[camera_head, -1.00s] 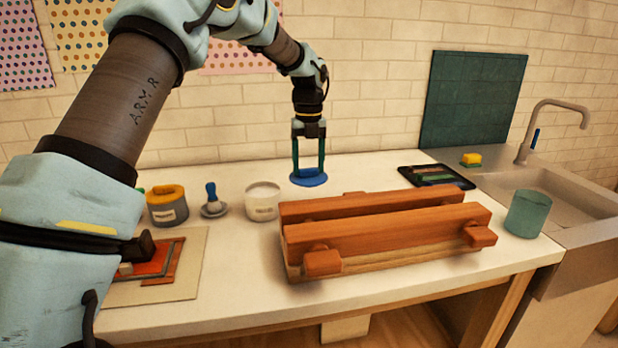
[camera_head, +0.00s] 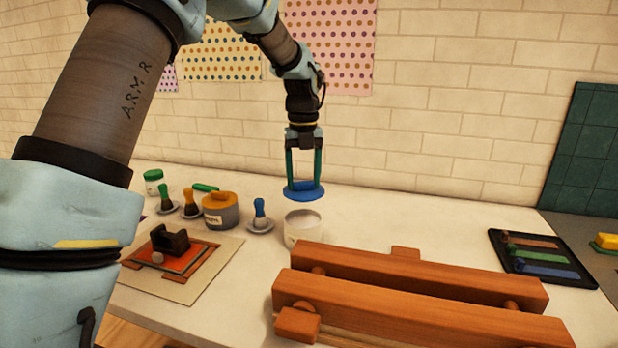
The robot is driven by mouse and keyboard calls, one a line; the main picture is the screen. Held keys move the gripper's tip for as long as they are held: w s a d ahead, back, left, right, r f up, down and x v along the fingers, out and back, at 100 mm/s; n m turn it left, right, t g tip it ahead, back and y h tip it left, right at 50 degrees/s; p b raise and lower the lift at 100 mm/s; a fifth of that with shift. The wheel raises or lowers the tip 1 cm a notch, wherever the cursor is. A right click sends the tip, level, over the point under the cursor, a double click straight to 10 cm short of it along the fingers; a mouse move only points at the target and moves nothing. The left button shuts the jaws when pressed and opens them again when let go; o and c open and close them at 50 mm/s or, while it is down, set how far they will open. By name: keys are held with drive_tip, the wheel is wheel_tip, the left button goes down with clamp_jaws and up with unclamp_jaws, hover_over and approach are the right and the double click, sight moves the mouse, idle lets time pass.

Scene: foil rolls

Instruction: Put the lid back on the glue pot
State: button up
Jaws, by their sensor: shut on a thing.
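My gripper (camera_head: 303,182) is shut on a blue round lid (camera_head: 304,193) and holds it level in the air. A white open pot with a label (camera_head: 301,227), which looks like the glue pot, stands on the white worktop. The lid is just above the pot's rim in the picture, with a small gap between them. I cannot tell exactly how far the lid is in front of or behind the pot's centre. The pot's pale contents show just inside its mouth.
A wooden press (camera_head: 400,290) lies close in front of the pot. A blue-handled brush (camera_head: 260,213) on a small dish and a grey tin with an orange top (camera_head: 221,211) stand left of it. A dark tray (camera_head: 541,256) lies at right. The worktop behind the pot is clear.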

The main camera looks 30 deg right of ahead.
sight(303, 190)
drive_tip(key=shift+a+f+b, duration=0.15)
drive_tip(key=shift+f+b, duration=0.3)
wheel_tip(303, 190, down, 4)
drive_tip(key=b, duration=0.3)
drive_tip(key=shift+r, duration=0.15)
drive_tip(key=shift+f+b, duration=0.35)
drive_tip(key=shift+f, duration=0.5)
drive_tip(key=shift+p, duration=0.5)
drive_tip(key=shift+f+p, duration=0.15)
drive_tip(key=shift+p, duration=0.3)
idle(1.7)
drive_tip(key=o, duration=1.4)
